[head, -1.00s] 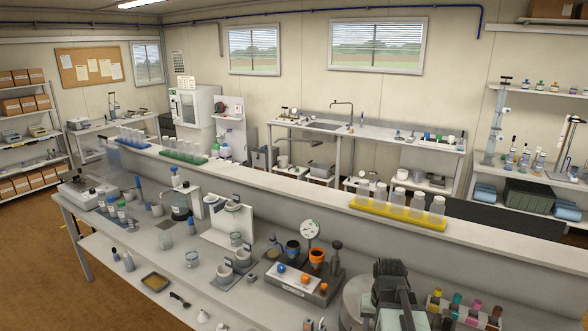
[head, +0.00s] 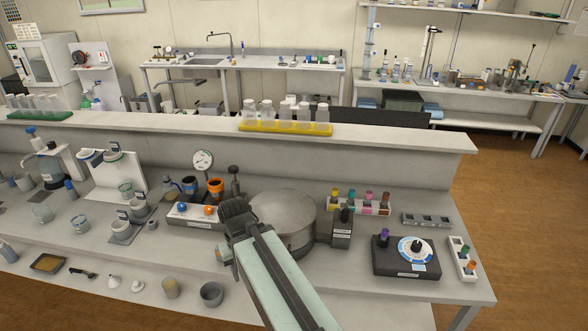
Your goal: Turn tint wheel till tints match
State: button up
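The tint wheel (head: 402,251) is a pale disc with a blue-marked face and a black knob in the middle. It lies on top of a black box (head: 404,271) at the right of the bench in the head view. A purple-capped vial (head: 383,238) stands in the box, left of the wheel. The tints themselves are too small to compare. My arm reaches up from the bottom middle, left of the box and apart from it.
A rack of colour-capped vials (head: 359,206) stands behind the box. A grey slotted block (head: 427,220) lies behind it to the right. A white rack (head: 462,260) with capped vials is at its right. A large grey drum (head: 283,217) stands beyond my arm.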

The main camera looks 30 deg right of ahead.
aim_at(414, 249)
jog(key=k, duration=1.25)
jog(key=z, duration=0.45)
jog(key=i, duration=1.4)
jog(key=z, duration=0.6)
jog(key=k, duration=0.75)
jog(key=z, duration=0.25)
jog(key=i, duration=0.75)
jog(key=u, duration=0.15)
jog(key=k, duration=0.6)
jog(key=z, duration=0.05)
